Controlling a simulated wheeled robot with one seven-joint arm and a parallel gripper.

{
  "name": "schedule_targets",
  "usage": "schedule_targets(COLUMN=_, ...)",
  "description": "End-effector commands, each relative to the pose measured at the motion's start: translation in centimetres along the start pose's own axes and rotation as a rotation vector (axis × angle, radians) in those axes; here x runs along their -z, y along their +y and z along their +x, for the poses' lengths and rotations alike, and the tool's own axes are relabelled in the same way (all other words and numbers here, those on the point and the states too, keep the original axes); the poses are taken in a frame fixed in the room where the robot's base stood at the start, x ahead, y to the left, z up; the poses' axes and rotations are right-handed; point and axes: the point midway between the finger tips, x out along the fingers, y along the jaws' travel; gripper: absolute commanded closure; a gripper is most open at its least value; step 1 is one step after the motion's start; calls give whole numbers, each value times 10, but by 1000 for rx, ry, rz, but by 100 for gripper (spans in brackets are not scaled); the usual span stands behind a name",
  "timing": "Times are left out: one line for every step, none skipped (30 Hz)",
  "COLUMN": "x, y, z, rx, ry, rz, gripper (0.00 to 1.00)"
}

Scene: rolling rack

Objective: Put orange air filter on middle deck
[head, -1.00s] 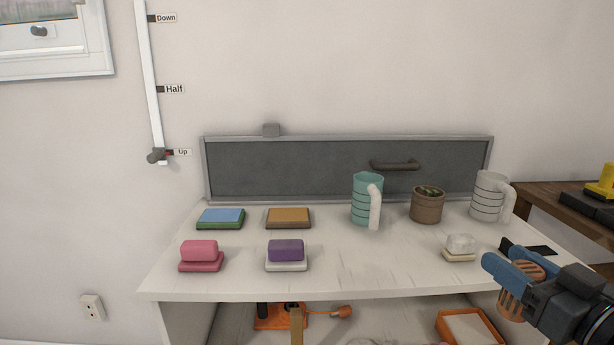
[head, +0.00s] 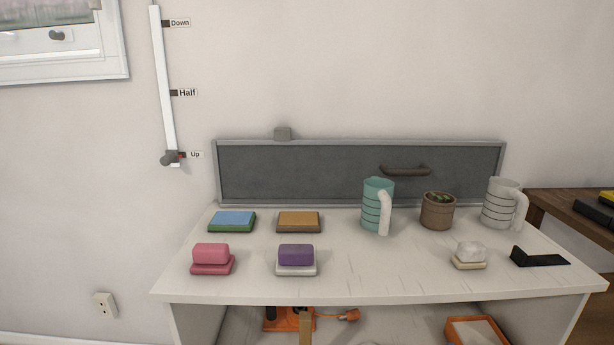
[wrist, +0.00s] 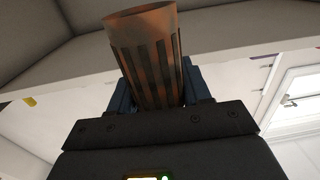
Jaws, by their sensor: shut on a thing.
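The orange air filter (wrist: 147,62) is a ribbed, brownish-orange cylinder in the wrist view, dim in shadow. My gripper (wrist: 160,88) is shut on it, with a blue finger on each side. Neither shows in the head view now. In the head view the rack's white top deck (head: 350,284) is seen from above. Part of a lower deck (head: 390,328) shows beneath its front edge. I cannot tell from this view whether that is the middle deck.
The top deck holds a teal mug (head: 373,207), a white mug (head: 498,203), a potted plant (head: 437,213), several coloured blocks and a black bracket (head: 538,257).

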Motion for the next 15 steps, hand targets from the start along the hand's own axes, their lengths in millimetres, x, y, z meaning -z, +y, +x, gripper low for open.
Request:
schedule_targets(x=-16, y=-6, z=-5, rx=-4, ry=-8, rz=-2, gripper=88)
schedule_targets(x=-23, y=-8, z=-8, rx=-10, ry=-7, rz=-2, gripper=88)
schedule_targets(x=-31, y=-11, z=-12, rx=-15, ry=-6, rz=-1, gripper=88)
schedule_targets(x=-37, y=-13, z=-15, rx=-20, ry=-5, rz=0, gripper=88)
schedule_targets(x=-42, y=-15, z=-17, rx=-23, ry=-4, rz=0, gripper=88)
schedule_targets(x=-48, y=-17, z=-21, rx=-25, ry=-4, rz=0, gripper=88)
schedule_targets(x=-53, y=-19, z=-23, rx=-27, ry=-4, rz=0, gripper=88)
schedule_targets(x=-56, y=-20, z=-25, rx=-28, ry=-3, rz=0, gripper=88)
schedule_targets(x=-59, y=-21, z=-27, rx=-30, ry=-2, rz=0, gripper=88)
schedule_targets(x=-62, y=-22, z=-29, rx=-31, ry=-3, rz=0, gripper=88)
schedule_targets(x=-66, y=-22, z=-31, rx=-33, ry=-3, rz=0, gripper=88)
schedule_targets(x=-72, y=-22, z=-35, rx=-35, ry=-5, rz=-1, gripper=88)
schedule_targets(x=-78, y=-23, z=-39, rx=-37, ry=-6, rz=-1, gripper=88)
schedule_targets(x=-85, y=-23, z=-44, rx=-38, ry=-9, rz=-1, gripper=88)
schedule_targets(x=-94, y=-23, z=-50, rx=-38, ry=-9, rz=-2, gripper=88)
